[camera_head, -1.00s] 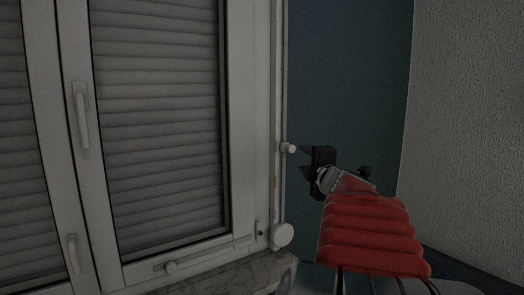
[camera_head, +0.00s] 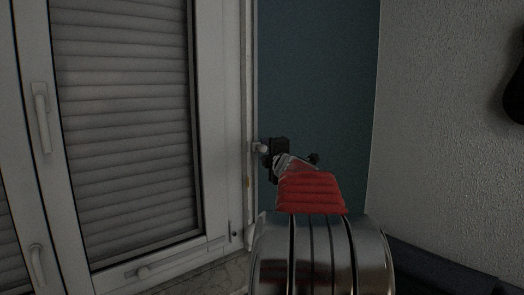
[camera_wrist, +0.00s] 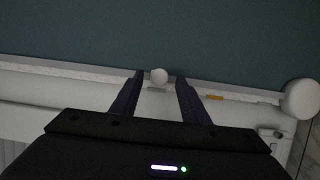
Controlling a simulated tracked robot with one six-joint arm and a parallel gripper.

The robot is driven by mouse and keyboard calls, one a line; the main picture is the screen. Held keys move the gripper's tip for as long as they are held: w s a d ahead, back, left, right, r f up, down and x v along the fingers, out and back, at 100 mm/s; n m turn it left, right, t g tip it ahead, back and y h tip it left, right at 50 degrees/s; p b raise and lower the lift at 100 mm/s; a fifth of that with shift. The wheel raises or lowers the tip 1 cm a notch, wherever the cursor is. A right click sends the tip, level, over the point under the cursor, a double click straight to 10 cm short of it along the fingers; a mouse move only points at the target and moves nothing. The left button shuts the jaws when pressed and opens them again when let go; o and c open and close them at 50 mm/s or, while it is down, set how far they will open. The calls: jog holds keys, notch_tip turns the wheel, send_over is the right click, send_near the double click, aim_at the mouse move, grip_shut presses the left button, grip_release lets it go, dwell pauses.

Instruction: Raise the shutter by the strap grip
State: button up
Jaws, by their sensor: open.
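The grey slatted shutter (camera_head: 125,120) is down behind the window panes. The small white strap grip (camera_head: 262,148) sits on the right side of the window frame, beside the teal wall; it also shows as a white knob in the wrist view (camera_wrist: 158,76). My gripper (camera_head: 268,150) is at the grip in the head view. In the wrist view my open fingers (camera_wrist: 160,84) stand on either side of the grip, with a gap visible on both sides. The strap itself is hard to make out in the dim light.
White window handles (camera_head: 41,115) stick out on the left. A round white strap winder (camera_wrist: 301,98) is at the right in the wrist view. The teal wall (camera_head: 315,80) is bare. A dark object (camera_head: 515,85) hangs on the rough grey wall at right.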

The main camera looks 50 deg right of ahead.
aim_at(264, 150)
jog(key=shift+x, duration=1.75)
jog(key=shift+c, duration=0.6)
jog(key=shift+f, duration=0.1)
grip_shut()
